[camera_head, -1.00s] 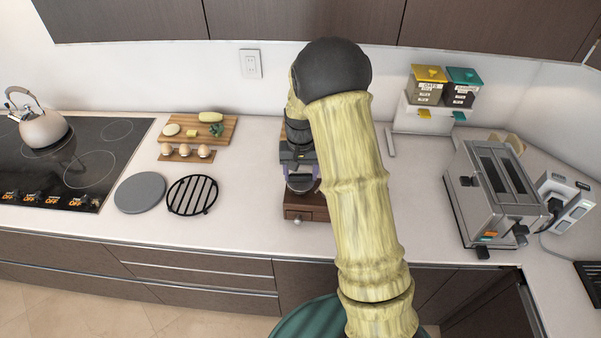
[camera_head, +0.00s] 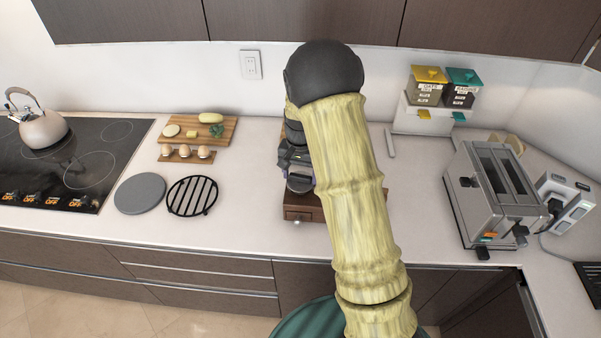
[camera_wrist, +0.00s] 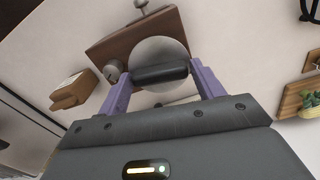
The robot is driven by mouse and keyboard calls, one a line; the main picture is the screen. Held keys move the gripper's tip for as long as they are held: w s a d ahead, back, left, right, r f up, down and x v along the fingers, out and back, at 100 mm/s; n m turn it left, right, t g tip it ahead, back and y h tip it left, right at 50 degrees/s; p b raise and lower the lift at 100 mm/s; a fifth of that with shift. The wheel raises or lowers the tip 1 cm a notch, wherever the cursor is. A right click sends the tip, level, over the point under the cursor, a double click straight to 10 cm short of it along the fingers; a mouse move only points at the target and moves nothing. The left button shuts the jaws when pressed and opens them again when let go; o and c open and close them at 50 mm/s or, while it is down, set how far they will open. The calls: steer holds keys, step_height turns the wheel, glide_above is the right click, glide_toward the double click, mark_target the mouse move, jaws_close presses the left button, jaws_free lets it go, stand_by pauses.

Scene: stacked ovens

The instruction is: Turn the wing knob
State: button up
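The wing knob (camera_wrist: 160,73) shows in the wrist view as a dark bar across a pale round disc on top of a brown wooden box (camera_wrist: 105,45). My gripper (camera_wrist: 160,72) has its two purple fingers at the two ends of the bar, with no clear gap left at either end. The bar lies nearly in line with the fingers, while the box edges are tilted against it. In the head view, my arm hides the knob and much of the box (camera_head: 305,214); my gripper (camera_head: 298,182) shows only in part, above the box.
A small round pull sticks out of the box front. A grey disc (camera_head: 140,193) and a black trivet (camera_head: 192,196) lie to the left. A toaster (camera_head: 495,195) is to the right. The counter on both sides of the box is mostly clear.

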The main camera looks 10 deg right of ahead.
mark_target(300, 176)
steer(key=shift+o, duration=1.4)
steer(key=shift+r, duration=0.1)
step_height(300, 176, up, 17)
steer(key=b, duration=0.3)
steer(key=shift+s, duration=0.1)
steer(key=s+f+n+t, duration=0.1)
steer(key=s+f+n, duration=0.2)
steer(key=s, duration=0.7)
steer(key=s+f+n+t, duration=0.1)
steer(key=s+f+n, duration=0.1)
steer(key=s+f, duration=0.5)
steer(key=s, duration=0.4)
steer(key=shift+n+t, duration=0.3)
steer(key=shift+n, duration=0.1)
